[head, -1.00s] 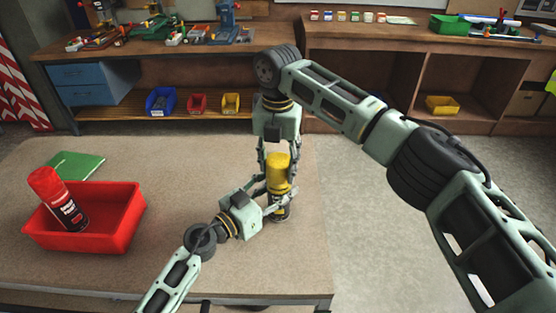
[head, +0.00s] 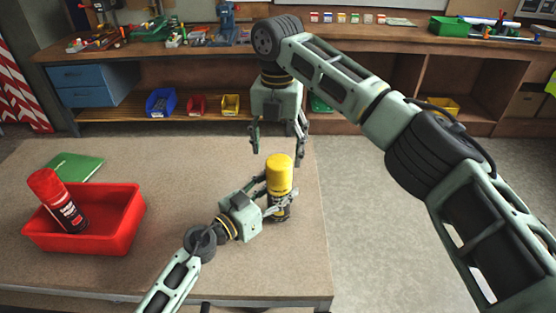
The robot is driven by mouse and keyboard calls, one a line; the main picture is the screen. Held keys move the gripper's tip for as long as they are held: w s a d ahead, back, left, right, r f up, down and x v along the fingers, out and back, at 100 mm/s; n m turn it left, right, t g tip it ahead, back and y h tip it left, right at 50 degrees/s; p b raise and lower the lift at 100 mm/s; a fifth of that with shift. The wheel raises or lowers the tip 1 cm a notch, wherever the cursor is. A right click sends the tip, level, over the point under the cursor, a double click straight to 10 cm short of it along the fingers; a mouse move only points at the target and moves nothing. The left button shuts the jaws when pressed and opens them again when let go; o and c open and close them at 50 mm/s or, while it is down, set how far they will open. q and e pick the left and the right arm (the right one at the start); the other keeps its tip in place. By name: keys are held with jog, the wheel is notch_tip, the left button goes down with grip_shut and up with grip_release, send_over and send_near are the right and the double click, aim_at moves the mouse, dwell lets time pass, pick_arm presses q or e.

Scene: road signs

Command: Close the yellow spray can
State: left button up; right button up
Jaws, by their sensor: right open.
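The yellow spray can (head: 279,175) stands upright near the right edge of the table. Its yellow cap sits on top of a dark body, which is partly hidden by gripper fingers. My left gripper (head: 278,192) is shut on the can, with fingers around its body just below the cap. My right gripper (head: 277,148) points down above the can. Its fingers are spread open and empty, with the tips a little above and to the sides of the cap.
A red tray (head: 120,222) on the table's left holds a red spray can (head: 58,200), leaning. A green book (head: 76,167) lies behind it. A wooden workbench (head: 190,58) with bins runs along the back. The table's middle (head: 185,175) is clear.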

notch_tip(320, 180, up, 6)
jog(key=shift+r, duration=0.2)
pick_arm(q)
jog(key=o, duration=1.7)
jog(key=shift+o, duration=0.2)
jog(key=shift+a, duration=0.1)
jog(key=v, duration=1.2)
